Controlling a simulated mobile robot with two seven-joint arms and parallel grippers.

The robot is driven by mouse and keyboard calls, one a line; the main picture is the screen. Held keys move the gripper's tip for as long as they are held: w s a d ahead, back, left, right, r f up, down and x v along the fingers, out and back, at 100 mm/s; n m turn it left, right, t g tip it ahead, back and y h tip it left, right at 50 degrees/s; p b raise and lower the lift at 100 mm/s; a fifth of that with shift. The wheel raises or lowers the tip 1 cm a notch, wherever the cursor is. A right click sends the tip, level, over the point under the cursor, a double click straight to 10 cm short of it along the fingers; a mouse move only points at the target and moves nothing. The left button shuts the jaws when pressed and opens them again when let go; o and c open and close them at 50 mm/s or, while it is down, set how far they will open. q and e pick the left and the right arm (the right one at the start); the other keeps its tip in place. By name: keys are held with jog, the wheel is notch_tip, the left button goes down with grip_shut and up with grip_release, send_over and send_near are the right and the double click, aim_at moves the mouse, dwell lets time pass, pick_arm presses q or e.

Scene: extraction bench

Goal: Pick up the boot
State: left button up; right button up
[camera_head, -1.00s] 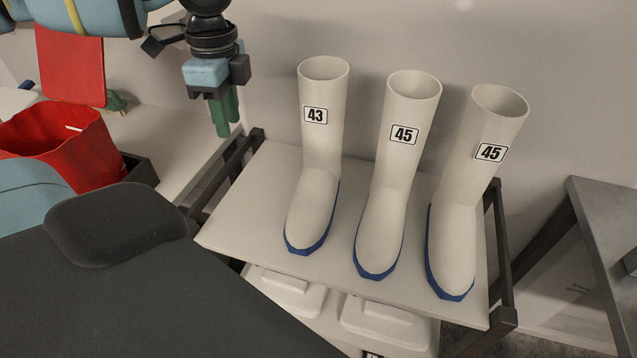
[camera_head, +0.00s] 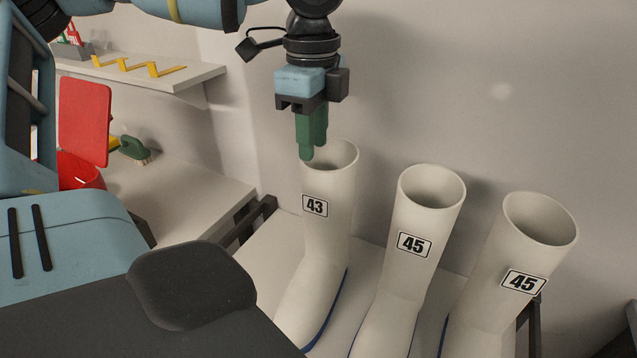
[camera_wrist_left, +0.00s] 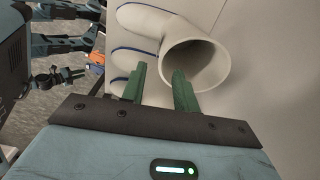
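Three white boots with blue soles stand upright in a row. The boot marked 43 (camera_head: 322,240) is on the left, a boot marked 45 (camera_head: 408,265) is in the middle, and another boot marked 45 (camera_head: 513,270) is on the right. My left gripper (camera_head: 308,150), with green fingers, points down at the rim of the boot marked 43. Whether a finger touches the rim is unclear.
The boots stand on a white shelf top (camera_head: 275,245) with dark rails. To the left are a white counter (camera_head: 190,190), a red bin (camera_head: 80,172) and a green brush (camera_head: 134,150). A wall shelf (camera_head: 150,75) holds yellow hooks. The wall is close behind the boots.

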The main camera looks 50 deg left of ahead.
aim_at(316, 175)
pick_arm(q)
jog(key=shift+f, duration=0.9)
jog(key=shift+w+f, duration=0.15)
jog(key=shift+f, duration=0.05)
notch_tip(316, 175, down, 5)
jog(key=shift+d+r, duration=0.1)
pick_arm(e)
jog(key=shift+w+r, duration=0.3)
jog(key=shift+w, duration=0.35)
pick_arm(q)
jog(key=shift+f, duration=0.2)
pick_arm(e)
jog(key=shift+s+f, duration=0.2)
jog(key=shift+s, duration=0.25)
jog(key=shift+w, duration=0.1)
pick_arm(q)
grip_shut()
pick_arm(e)
jog(key=shift+w+r, duration=0.2)
jog(key=shift+w, duration=0.15)
jog(key=shift+s+f, duration=0.15)
jog(key=shift+s, duration=0.3)
